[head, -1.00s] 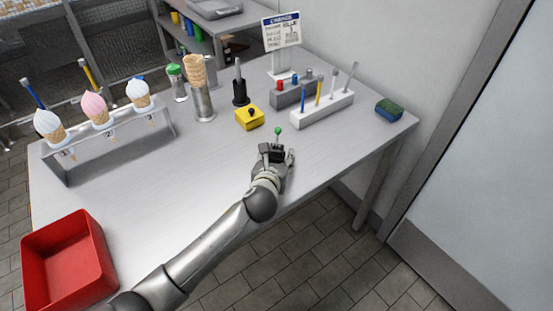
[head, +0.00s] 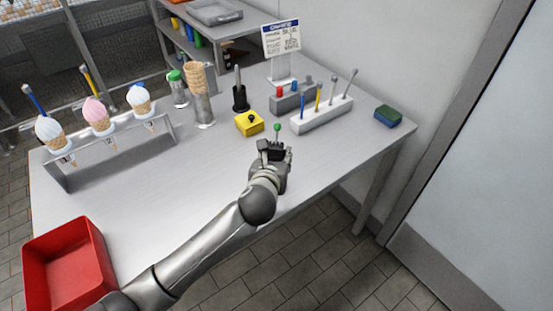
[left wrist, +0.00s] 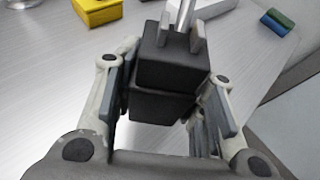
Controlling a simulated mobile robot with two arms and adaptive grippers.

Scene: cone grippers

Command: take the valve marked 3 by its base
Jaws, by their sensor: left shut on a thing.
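The black block-shaped base (left wrist: 172,65) of a valve stands between the two fingers of my left gripper (head: 275,150). A thin stem with a green ball (head: 277,127) rises from it in the head view. In the left wrist view the metal stem (left wrist: 185,14) stands between two small grey uprights on the base. My left gripper (left wrist: 165,88) is shut on the base from the near side, a finger on each side. No number shows on the base. Whether it touches the table is hidden. My right gripper is not in view.
A yellow box (head: 249,123) with a black knob is just beyond, and a white rack (head: 321,115) of tools is to the right. A cone stand (head: 120,165) is at the left, a red tray (head: 105,262) at the near left. The table's middle (head: 185,185) is clear.

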